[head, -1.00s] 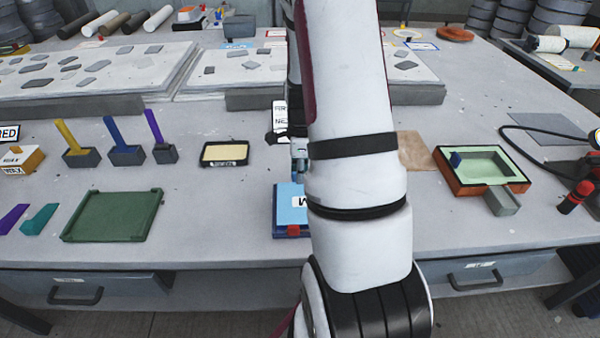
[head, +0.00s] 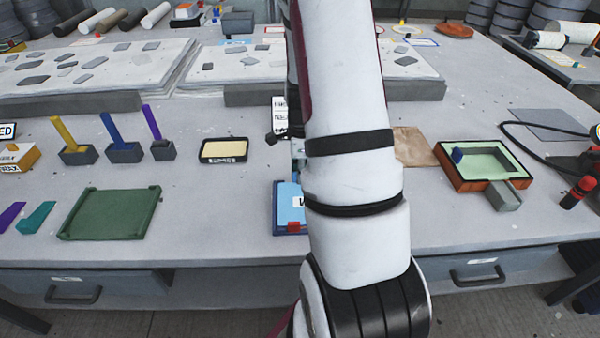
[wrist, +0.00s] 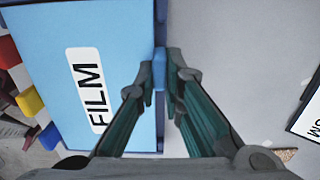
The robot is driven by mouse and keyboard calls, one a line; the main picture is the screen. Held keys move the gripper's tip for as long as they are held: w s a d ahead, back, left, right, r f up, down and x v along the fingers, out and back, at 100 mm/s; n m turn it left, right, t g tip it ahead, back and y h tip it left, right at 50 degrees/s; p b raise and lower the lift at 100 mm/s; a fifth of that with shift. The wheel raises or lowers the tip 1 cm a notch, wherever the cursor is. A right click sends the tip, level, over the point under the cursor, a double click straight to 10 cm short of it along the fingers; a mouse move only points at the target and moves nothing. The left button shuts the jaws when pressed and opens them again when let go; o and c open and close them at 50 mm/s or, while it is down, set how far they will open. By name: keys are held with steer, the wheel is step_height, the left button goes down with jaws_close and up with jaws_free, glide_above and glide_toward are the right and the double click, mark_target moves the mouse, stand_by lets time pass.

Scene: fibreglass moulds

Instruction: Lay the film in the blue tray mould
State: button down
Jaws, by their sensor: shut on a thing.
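The film is a light blue rectangle with a white label reading FILM; it fills the left of the wrist view (wrist: 60,40). In the head view the film (head: 285,200) lies near the table's front, partly behind my arm. My gripper (wrist: 161,75) is shut on a small blue tab at the film's right edge in the wrist view; my arm hides most of the gripper in the head view. A darker blue rim (head: 290,233) shows under the film. It may be the blue tray mould, whose inside is covered.
A green tray (head: 110,214) lies to the left and a black-framed cream tray (head: 223,150) behind it. An orange mould with a pale green inside (head: 484,165) is at right, near a brown sheet (head: 411,147). Bare table lies between the green tray and the film.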

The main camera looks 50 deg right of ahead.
steer(key=c, duration=1.6)
jaws_free()
steer(key=shift+c, duration=0.2)
steer(key=shift+r, duration=0.1)
step_height(320, 180, up, 12)
steer(key=shift+d, duration=0.15)
